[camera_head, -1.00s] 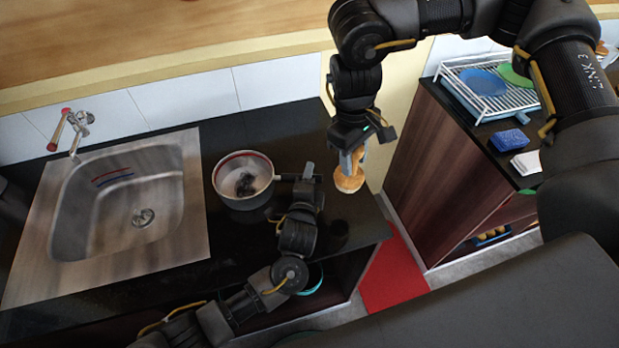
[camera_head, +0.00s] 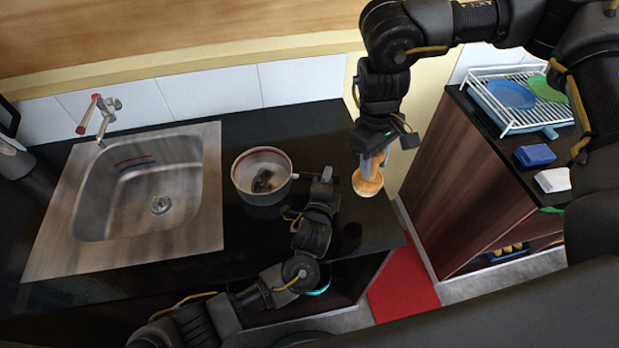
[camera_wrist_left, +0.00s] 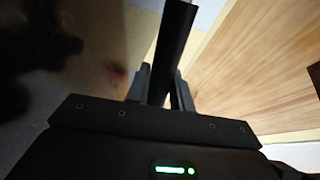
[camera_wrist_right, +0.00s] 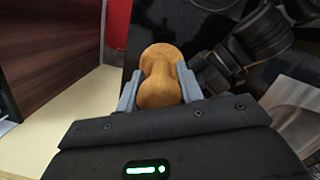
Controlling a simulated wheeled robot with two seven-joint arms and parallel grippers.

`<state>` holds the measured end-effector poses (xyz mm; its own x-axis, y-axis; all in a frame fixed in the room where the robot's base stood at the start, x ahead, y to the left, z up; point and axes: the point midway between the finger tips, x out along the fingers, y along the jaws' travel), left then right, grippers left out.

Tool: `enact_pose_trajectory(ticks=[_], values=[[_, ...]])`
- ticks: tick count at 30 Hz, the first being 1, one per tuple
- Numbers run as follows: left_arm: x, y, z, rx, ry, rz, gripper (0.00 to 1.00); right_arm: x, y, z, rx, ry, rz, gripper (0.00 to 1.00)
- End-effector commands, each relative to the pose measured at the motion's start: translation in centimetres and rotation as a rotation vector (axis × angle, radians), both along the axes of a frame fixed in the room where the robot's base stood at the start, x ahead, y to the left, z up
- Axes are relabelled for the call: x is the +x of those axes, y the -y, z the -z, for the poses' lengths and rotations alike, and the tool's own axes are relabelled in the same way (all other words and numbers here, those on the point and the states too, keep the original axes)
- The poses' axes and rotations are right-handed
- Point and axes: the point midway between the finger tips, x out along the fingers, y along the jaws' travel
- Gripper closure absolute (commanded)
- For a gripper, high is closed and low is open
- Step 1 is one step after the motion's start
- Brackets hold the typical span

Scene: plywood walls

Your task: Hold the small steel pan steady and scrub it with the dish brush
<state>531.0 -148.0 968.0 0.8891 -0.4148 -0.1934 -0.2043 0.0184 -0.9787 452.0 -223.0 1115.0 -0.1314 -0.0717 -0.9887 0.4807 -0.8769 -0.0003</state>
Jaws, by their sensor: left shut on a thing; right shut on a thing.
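The small steel pan (camera_head: 262,193) stands on the black counter right of the sink, with a dark patch on its inside bottom and a red line around its inner rim. My left gripper (camera_head: 322,180) is shut on the pan's dark handle, which also shows between the fingers in the left wrist view (camera_wrist_left: 172,45). The dish brush (camera_head: 368,180) has a wooden, knobbed body. My right gripper (camera_head: 372,158) is shut on it and holds it right of the pan, apart from it. The brush fills the fingers in the right wrist view (camera_wrist_right: 160,78). Its bristles are hidden.
A steel sink (camera_head: 140,195) with a tap (camera_head: 100,118) lies to the left. At right, a cabinet carries a white dish rack (camera_head: 525,108), a blue sponge (camera_head: 535,155) and a white block (camera_head: 553,180). A gap with a red mat (camera_head: 403,290) separates the counters.

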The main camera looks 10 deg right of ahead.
Motion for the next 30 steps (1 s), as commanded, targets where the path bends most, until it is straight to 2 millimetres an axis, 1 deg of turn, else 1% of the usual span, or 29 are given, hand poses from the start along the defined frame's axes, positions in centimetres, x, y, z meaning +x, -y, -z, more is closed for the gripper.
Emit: enact_pose_trajectory(ticks=[23, 26, 29, 30], values=[[0.0, 0.0, -0.1, 0.000, 0.002, 0.000, 1.00, 0.1, -0.1, 0.0, 0.000, 0.000, -0.004, 0.86], [0.0, 0.0, -0.1, 0.000, 0.002, 0.000, 1.00, 0.7, -0.5, 0.0, -0.001, 0.000, -0.042, 0.86], [0.0, 0.0, -0.1, 0.000, 0.002, 0.001, 1.00, 2.1, -1.6, 0.0, -0.001, 0.002, -0.137, 0.86], [0.0, 0.0, -0.1, 0.000, 0.002, 0.001, 1.00, 2.9, -2.2, 0.0, -0.001, 0.002, -0.191, 0.86]])
